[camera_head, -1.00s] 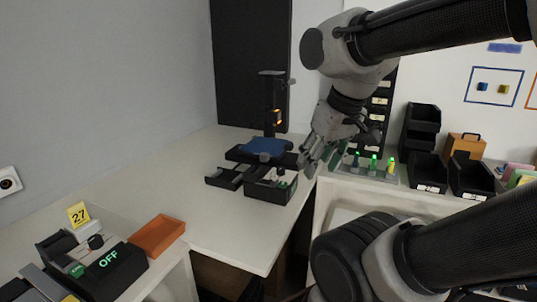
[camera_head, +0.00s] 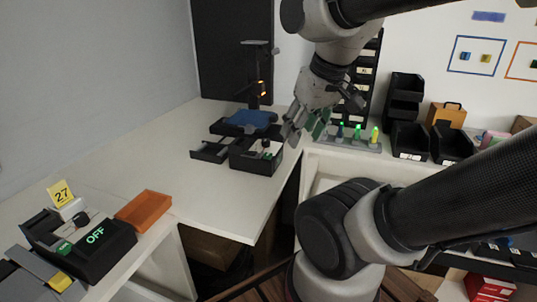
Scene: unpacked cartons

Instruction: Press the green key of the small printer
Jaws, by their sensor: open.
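A black device (camera_head: 108,247) stands on the white counter at the lower left and looks like the small printer. Its display reads "OFF" in green letters. A small green key (camera_head: 64,248) shows on its left part, with nothing over it. My gripper (camera_head: 305,128) is up at the upper middle, pointing down with its fingers apart and nothing seen between them. It is far to the right of the device and well away from the key.
A yellow "27" card (camera_head: 62,193) stands behind the device. An orange tray (camera_head: 144,211) lies to its right. A black stand with a blue pad (camera_head: 250,118) and open black boxes (camera_head: 257,158) are on the counter further back. Green-lit bottles (camera_head: 357,132) stand right of my gripper. The middle counter is clear.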

